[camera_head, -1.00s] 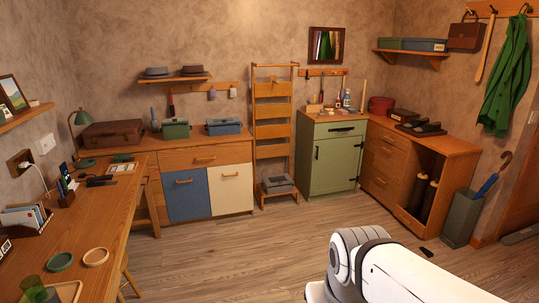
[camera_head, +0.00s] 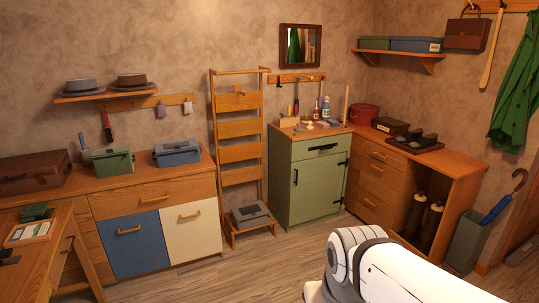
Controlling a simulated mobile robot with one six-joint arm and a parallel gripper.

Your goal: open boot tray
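I cannot tell for sure which part is the boot tray. A pair of tall dark boots (camera_head: 431,220) stands in the open compartment of the wooden cabinet (camera_head: 463,172) at the right. The floor of that compartment is partly hidden behind my white arm link. A dark flat tray (camera_head: 432,147) with dark shoes lies on top of the same cabinet. Only the white arm link shows at the bottom right, in front of the cabinets; my gripper is out of view.
A green cabinet (camera_head: 311,183) with a closed door stands left of the wooden one. A green umbrella bin (camera_head: 466,241) stands right of the boots. Wooden floor (camera_head: 225,272) is clear in the middle; a desk (camera_head: 40,262) is at the left.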

